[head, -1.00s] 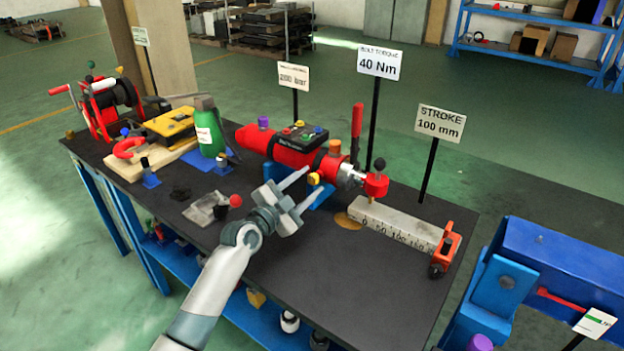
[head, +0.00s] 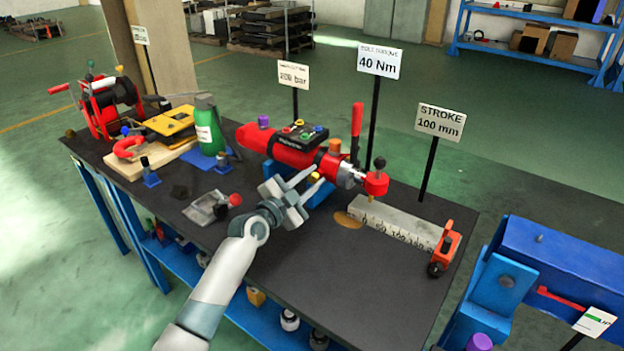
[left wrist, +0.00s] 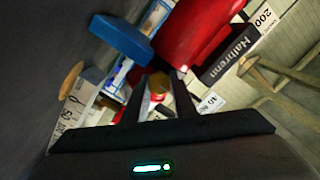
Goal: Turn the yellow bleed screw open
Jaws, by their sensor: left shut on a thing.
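The red cylinder (head: 285,150) lies on blue supports on the dark bench. Its yellow bleed screw (head: 314,177) sticks out low on the side facing me. My left gripper (head: 309,182) reaches it from the front left and is shut on it. In the left wrist view the yellow screw (left wrist: 158,84) sits between the two dark fingers (left wrist: 157,97), below the red cylinder body (left wrist: 195,30). The fingers partly cover the screw, and how far it is turned cannot be told. My right gripper is not in view.
A red upright lever (head: 356,132) and an orange knob (head: 335,146) rise from the cylinder. A white stroke scale (head: 405,228) lies to the right. The bench front (head: 340,280) is clear.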

